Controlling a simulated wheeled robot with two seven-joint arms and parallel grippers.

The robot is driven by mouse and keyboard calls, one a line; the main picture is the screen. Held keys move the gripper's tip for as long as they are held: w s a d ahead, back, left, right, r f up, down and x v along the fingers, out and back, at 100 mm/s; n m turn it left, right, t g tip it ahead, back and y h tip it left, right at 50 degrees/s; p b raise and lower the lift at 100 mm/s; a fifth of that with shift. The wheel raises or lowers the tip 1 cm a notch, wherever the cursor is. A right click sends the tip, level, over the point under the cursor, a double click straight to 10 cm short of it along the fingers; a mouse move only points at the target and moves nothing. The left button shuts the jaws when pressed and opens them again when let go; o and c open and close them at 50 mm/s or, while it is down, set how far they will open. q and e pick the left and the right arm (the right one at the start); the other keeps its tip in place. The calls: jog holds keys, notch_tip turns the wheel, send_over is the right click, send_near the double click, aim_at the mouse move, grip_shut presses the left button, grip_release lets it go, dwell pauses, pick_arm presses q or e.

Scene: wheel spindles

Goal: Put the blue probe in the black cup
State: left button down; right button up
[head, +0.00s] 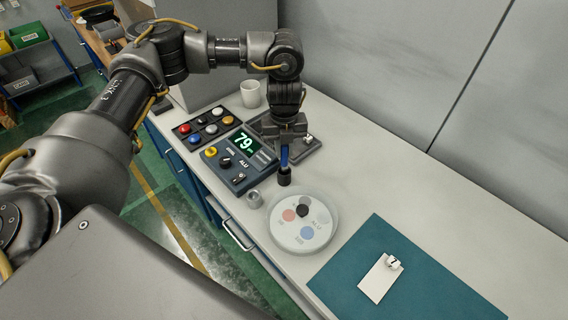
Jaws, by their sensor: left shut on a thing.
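The blue probe (284,156) is upright, held from above by my left gripper (286,143), which is shut on it. The black cup (284,178) is directly below the blue part, and the probe's lower end meets its top in this view. How deep the probe sits in the cup, I cannot tell. My right gripper is not in view.
A small grey cup (254,199) and a round white dial plate (304,244) are close by. A control box (239,160) showing 79, a button panel (204,125) and a white mug (250,94) stand behind. A teal mat (345,270) lies at the right front.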

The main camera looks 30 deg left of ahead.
aim_at(284, 161)
pick_arm(q)
jog(key=shift+w+f, duration=0.1)
jog(key=shift+f, duration=0.6)
jog(key=shift+s+f, duration=0.2)
jog(key=shift+f, duration=0.85)
jog(key=shift+f+p, duration=0.35)
jog(key=shift+p, duration=0.25)
jog(key=shift+w+f, duration=0.1)
jog(key=shift+f, duration=0.4)
